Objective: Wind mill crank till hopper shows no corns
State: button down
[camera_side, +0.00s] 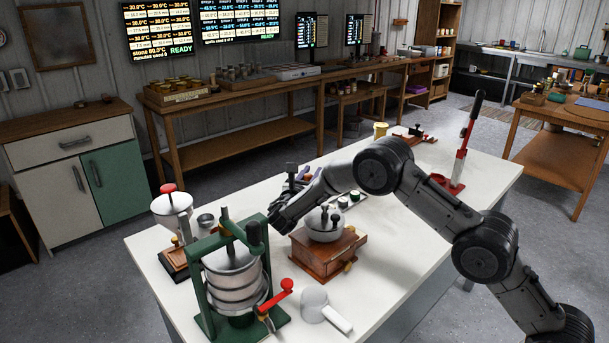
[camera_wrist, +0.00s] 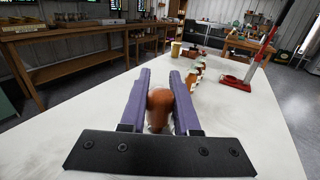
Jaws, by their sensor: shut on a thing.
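The mill (camera_side: 327,256) is a wooden box with a small drawer knob and a metal domed hopper (camera_side: 325,228) on top. In the wrist view, the purple fingers of my gripper (camera_wrist: 162,76) are closed around a rounded brown knob (camera_wrist: 159,100), which looks like the crank handle. The crank arm is mostly hidden. The inside of the hopper and any corns cannot be seen.
A green-framed press (camera_side: 207,300) stands front left, with a red-knobbed grinder (camera_side: 172,212) behind it. A red lever stand (camera_side: 459,165) is at the far right. The table's right middle is clear.

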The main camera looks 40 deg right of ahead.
jog(key=s+d+m+g+h, duration=0.1)
jog(key=s+d+m+g, duration=0.5)
jog(key=g, duration=0.8)
jog(key=shift+s+m+g+h, duration=0.3)
jog(key=shift+s+m, duration=0.25)
jog(key=shift+m, duration=1.25)
jog(key=c, duration=0.6)
grip_release()
jog(key=shift+a, duration=0.1)
